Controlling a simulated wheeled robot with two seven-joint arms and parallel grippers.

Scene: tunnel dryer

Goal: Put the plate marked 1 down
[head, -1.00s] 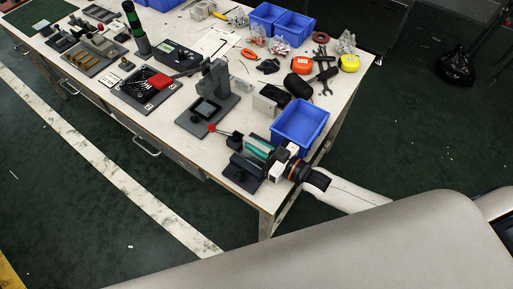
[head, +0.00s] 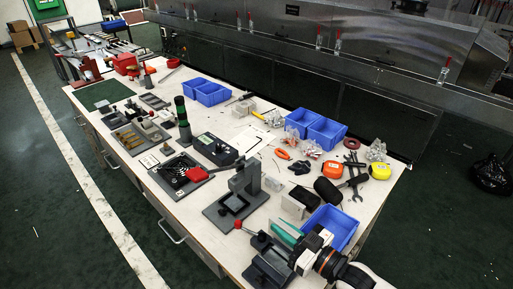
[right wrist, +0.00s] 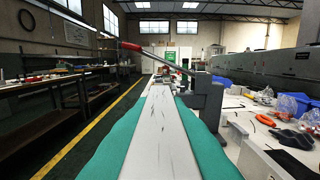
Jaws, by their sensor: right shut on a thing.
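In the right wrist view the teal fingers (right wrist: 166,100) are shut on a long pale plate (right wrist: 160,135) with dark scratch-like marks. I cannot read a number on it. In the head view the plate is hard to make out between the fingers. Whether it touches the fixture I cannot tell. My left gripper is not in view.
A grey press (head: 240,190) with a red-knobbed lever stands just beyond the gripper. A blue bin (head: 338,226) is close on its right. The workbench (head: 185,212) holds many tools and trays; a narrow strip along its front edge is clear.

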